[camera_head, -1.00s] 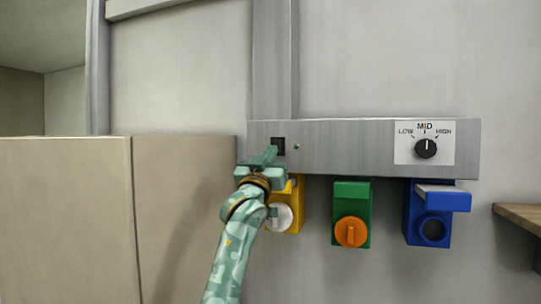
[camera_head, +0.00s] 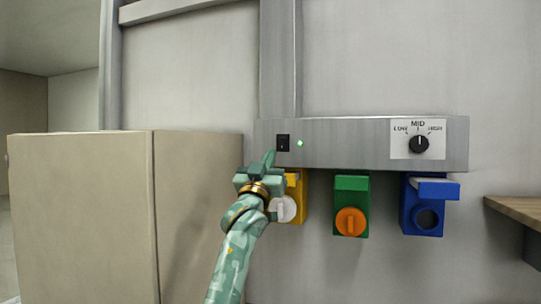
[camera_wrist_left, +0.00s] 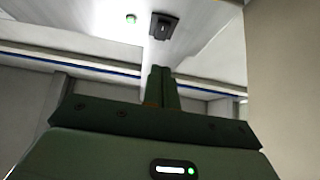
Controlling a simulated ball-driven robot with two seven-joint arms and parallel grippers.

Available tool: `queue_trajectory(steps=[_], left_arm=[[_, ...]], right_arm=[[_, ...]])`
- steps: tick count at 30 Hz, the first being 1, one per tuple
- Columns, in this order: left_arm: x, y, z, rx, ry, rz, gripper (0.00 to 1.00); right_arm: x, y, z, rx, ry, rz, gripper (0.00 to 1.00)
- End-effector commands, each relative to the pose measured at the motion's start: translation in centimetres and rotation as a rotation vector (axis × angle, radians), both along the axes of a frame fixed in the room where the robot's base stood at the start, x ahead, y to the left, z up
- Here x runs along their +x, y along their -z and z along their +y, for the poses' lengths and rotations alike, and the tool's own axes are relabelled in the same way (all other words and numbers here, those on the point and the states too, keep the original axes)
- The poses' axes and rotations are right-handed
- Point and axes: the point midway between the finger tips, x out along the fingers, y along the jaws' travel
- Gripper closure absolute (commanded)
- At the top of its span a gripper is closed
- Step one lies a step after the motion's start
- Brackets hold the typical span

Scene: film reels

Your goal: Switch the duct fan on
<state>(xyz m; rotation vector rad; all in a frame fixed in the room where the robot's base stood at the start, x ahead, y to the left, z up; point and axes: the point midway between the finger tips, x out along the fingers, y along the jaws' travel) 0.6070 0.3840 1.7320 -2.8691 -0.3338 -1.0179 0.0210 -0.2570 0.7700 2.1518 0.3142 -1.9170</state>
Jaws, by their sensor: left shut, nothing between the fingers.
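The duct fan panel (camera_head: 345,145) is a grey metal strip on the wall in the head view. A black rocker switch (camera_head: 283,143) sits at its left end, and it also shows in the left wrist view (camera_wrist_left: 163,26). A small indicator lamp (camera_head: 300,143) right of the switch glows green, also in the left wrist view (camera_wrist_left: 131,18). A dial (camera_head: 419,144) marked LOW, MID, HIGH points up near MID. My left gripper (camera_head: 270,158) is shut and empty, just below and left of the switch, apart from it. My right gripper is not in view.
Below the panel hang a yellow box with a white knob (camera_head: 285,209), a green box with an orange knob (camera_head: 350,222) and a blue box (camera_head: 422,215). A beige cabinet (camera_head: 80,215) stands at left. A wooden shelf (camera_head: 518,209) juts in at right.

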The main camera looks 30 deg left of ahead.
Motion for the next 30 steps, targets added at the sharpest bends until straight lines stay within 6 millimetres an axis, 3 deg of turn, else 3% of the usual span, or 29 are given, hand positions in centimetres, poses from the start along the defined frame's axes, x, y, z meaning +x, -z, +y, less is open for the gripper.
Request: queue_trajectory(steps=[4,10,15,21,30], left_arm=[[-1.0,2.3,-0.3,-0.001,0.001,0.003,1.0],[-2.7,5.1,-0.7,-0.001,0.001,0.003,1.0],[-3.9,6.8,-1.0,-0.001,0.001,0.002,1.0],[-4.4,7.3,-1.0,-0.001,0.001,0.001,1.0],[-4.4,7.2,-1.0,-0.001,0.001,0.002,1.0]], right_arm=[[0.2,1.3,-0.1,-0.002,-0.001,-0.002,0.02],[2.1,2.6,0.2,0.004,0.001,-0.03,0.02],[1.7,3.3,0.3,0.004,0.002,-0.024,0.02],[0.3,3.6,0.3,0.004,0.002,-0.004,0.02],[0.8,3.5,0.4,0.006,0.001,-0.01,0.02]])
